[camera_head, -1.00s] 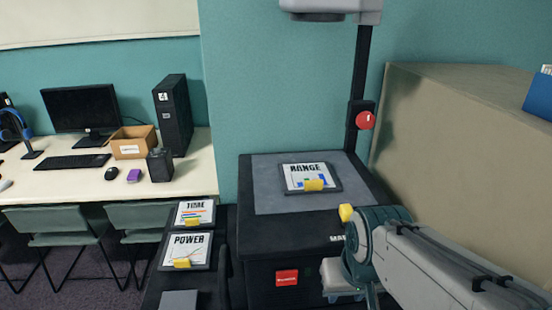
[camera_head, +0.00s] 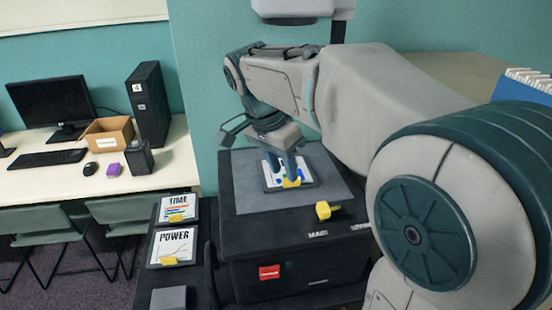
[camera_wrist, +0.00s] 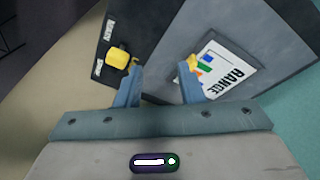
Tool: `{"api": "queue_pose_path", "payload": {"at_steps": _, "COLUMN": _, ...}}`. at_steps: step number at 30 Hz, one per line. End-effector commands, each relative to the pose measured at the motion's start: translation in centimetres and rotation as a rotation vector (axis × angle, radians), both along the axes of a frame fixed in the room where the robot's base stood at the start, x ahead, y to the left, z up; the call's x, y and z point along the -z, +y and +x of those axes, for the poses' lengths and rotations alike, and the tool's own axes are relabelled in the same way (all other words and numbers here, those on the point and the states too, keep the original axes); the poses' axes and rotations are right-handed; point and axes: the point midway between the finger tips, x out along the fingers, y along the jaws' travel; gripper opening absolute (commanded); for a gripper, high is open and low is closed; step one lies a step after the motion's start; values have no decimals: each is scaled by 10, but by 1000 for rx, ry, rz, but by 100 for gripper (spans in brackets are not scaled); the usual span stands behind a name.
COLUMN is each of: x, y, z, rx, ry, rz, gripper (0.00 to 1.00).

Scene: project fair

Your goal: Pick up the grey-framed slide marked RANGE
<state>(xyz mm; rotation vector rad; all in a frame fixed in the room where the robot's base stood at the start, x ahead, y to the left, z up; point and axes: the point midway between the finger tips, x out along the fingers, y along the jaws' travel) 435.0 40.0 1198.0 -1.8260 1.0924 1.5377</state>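The RANGE slide (camera_head: 304,172), with a grey frame, white sheet and yellow tab (camera_head: 291,182), lies flat on the overhead projector's grey top (camera_head: 325,183). My gripper (camera_head: 283,168) points down over it and hides part of its print. In the wrist view the slide (camera_wrist: 226,69) lies right of my gripper (camera_wrist: 161,72), whose fingers are wide apart with nothing between them. The slide's yellow tab (camera_wrist: 194,62) shows close beside the right fingertip. I cannot tell whether they touch.
A yellow knob (camera_head: 326,211) stands on the projector's front edge; it also shows left of the fingers in the wrist view (camera_wrist: 118,57). The TIME slide (camera_head: 178,208) and POWER slide (camera_head: 174,245) lie on a dark surface to the left. The projector head (camera_head: 290,8) hangs above.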

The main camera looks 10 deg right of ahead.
Motion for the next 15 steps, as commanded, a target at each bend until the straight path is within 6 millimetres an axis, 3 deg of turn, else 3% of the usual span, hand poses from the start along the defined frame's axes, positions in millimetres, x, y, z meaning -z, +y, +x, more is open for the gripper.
{"api": "queue_pose_path", "payload": {"at_steps": 1, "x": -8, "y": 7, "z": 14, "rx": 84, "ry": -17, "rz": -20, "gripper": 35}}
{"api": "queue_pose_path", "payload": {"at_steps": 6, "x": -31, "y": 22, "z": 43, "rx": 360, "ry": -86, "rz": -81, "gripper": 35}}
{"api": "queue_pose_path", "payload": {"at_steps": 15, "x": -41, "y": 31, "z": 61, "rx": 576, "ry": -153, "rz": -125, "gripper": 35}}
